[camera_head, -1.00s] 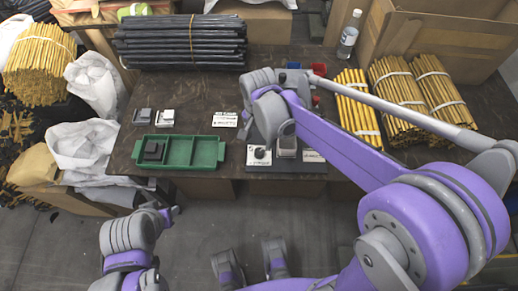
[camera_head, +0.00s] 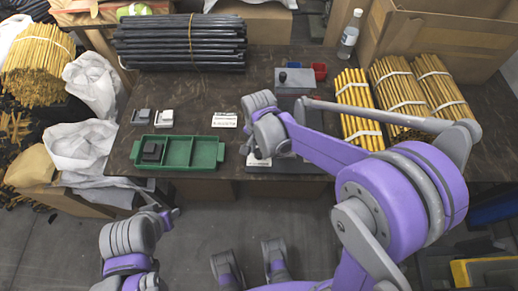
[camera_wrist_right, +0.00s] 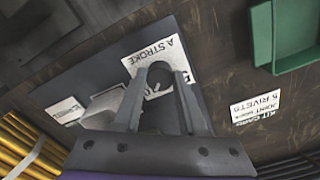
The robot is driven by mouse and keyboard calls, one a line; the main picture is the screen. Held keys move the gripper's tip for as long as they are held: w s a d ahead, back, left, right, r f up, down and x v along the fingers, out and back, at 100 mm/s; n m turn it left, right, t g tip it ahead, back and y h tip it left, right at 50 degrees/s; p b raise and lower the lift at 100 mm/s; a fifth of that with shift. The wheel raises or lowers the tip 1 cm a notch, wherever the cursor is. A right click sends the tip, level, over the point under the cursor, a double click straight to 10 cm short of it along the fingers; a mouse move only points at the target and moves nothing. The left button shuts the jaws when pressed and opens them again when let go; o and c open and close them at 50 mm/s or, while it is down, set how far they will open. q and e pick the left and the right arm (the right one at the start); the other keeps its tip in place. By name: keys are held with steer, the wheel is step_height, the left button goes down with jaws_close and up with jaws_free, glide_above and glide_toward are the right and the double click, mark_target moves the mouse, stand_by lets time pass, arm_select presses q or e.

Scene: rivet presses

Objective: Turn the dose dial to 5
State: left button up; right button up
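The dose dial's white scale card (camera_wrist_right: 164,62), lettered "A STROKE" with partly covered digits, lies on a dark base plate (camera_wrist_right: 85,82) in the right wrist view. A dark round shape, likely the dial knob, shows between my right gripper's fingers (camera_wrist_right: 168,78). The fingers stand apart over the card; I cannot tell whether they touch the knob. In the head view my right gripper (camera_head: 250,152) hangs over the plate at the table's front edge and hides most of the dial. My left gripper (camera_head: 171,214) is in front of the table, too small to read.
A kit card (camera_head: 224,120) lies left of my right gripper; in the right wrist view (camera_wrist_right: 258,108) it reads "5 RIVETS". A green tray (camera_head: 207,154) with a dark block stands further left. Yellow rod bundles (camera_head: 358,105) lie to the right, a press (camera_head: 294,78) behind.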

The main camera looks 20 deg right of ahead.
jaws_close()
steer(key=shift+n, duration=0.4)
steer(key=n, duration=0.4)
steer(key=shift+b, duration=0.3)
steer(key=n, duration=0.4)
steer(key=shift+d+n, duration=0.1)
steer(key=shift+n, duration=0.2)
steer(key=n, duration=0.4)
steer(key=shift+b, duration=0.35)
steer(key=shift+n, duration=2.2)
